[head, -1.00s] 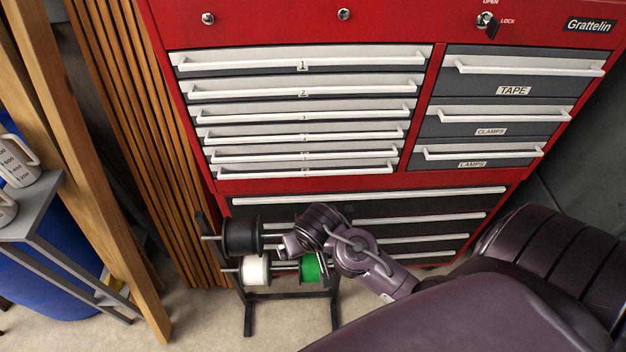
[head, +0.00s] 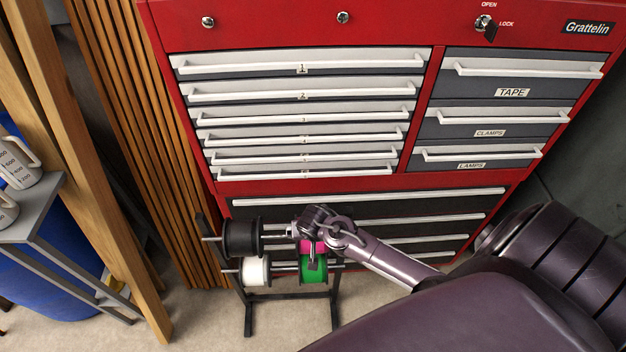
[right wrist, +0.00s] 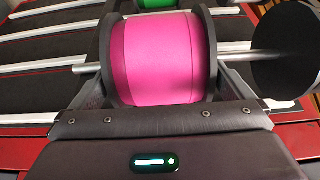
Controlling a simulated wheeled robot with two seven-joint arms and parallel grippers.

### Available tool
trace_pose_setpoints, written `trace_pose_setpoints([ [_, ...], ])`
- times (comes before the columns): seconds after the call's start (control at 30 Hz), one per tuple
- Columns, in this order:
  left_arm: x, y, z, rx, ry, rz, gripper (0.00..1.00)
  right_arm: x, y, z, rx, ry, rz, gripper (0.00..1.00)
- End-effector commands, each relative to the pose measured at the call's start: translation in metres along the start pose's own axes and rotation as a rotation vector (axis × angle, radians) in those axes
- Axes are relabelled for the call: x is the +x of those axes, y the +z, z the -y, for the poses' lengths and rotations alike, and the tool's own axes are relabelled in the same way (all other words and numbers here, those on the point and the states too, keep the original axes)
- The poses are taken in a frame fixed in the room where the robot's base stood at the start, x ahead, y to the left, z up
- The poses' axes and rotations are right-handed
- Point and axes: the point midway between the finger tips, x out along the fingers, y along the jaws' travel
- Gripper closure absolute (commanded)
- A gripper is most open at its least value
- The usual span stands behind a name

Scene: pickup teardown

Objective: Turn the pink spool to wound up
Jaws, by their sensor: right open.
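The pink spool (head: 318,247) sits on the upper rod of a black rack, largely hidden by my right arm in the head view. In the right wrist view the pink spool (right wrist: 155,58) fills the middle, with a dark flange at each side. My right gripper (right wrist: 162,85) is open, its fingers reaching to both sides of the spool. I cannot tell if they touch it. In the head view my right gripper (head: 313,258) is at the spool, partly hidden by its own wrist. My left gripper is not in view.
A black spool (head: 241,237) shares the upper rod. A white spool (head: 256,271) and a green spool (head: 313,269) are on the lower rod. The red tool chest (head: 300,187) stands close behind the rack. Wooden boards (head: 150,140) lean at the left.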

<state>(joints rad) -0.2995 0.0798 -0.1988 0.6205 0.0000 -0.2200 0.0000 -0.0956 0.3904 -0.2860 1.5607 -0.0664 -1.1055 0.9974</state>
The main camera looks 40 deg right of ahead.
Motion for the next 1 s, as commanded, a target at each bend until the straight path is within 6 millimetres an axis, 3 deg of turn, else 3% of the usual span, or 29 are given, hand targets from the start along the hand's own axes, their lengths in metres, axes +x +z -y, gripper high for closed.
trace_pose_setpoints([
  [0.3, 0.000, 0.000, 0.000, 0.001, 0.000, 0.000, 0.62, 0.003, 0.000, 0.000, 0.000, -0.001, -0.001, 0.01],
  [0.53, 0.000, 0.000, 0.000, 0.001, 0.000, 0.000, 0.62, 0.003, 0.000, 0.000, 0.000, 0.000, 0.000, 0.31],
  [1.0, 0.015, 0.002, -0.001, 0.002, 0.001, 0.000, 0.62, 0.006, 0.008, -0.001, -0.005, 0.001, -0.110, 0.32],
])
